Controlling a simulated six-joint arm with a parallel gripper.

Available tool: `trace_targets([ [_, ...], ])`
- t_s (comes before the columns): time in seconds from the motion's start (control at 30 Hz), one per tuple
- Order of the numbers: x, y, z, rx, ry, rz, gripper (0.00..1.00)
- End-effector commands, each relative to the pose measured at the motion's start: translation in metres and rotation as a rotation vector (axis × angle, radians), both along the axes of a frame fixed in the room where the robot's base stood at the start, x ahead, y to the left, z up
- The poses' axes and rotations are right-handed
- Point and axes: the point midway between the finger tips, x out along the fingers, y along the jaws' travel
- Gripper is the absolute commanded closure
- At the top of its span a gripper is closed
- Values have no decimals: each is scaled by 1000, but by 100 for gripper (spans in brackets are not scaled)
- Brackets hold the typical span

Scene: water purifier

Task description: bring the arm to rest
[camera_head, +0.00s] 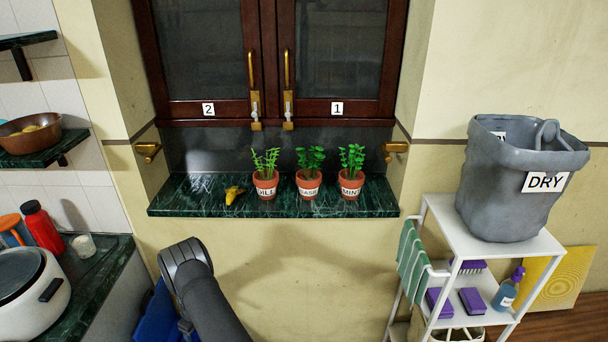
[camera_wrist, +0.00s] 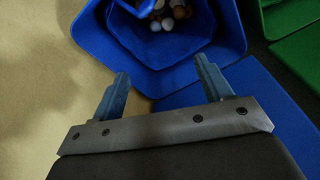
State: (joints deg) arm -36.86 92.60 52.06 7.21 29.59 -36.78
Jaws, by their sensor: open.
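My gripper (camera_wrist: 163,90) is open in the wrist view, its two fingers wide apart with nothing between them. It points toward a blue bin (camera_wrist: 225,45) that holds several small round white and brown things, too small to name. In the head view my arm (camera_head: 205,285) rises from the bottom edge, left of centre, below the window ledge. The gripper's fingers are hidden in that view. Part of a blue thing (camera_head: 157,315) shows just left of the arm.
A green marble ledge (camera_head: 215,207) carries three potted herbs (camera_head: 308,187) and a yellow object (camera_head: 234,194). On the left, a counter holds a white cooker (camera_head: 35,290) and red bottle (camera_head: 40,228). On the right, a white rack (camera_head: 455,235) bears a grey DRY bin (camera_head: 500,205).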

Motion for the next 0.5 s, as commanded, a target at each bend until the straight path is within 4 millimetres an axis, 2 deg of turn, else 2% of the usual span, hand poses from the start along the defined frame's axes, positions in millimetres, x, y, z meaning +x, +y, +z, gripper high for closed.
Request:
trace_targets([
  [0.5,-3,-9,80,2,-2,-1,28],
])
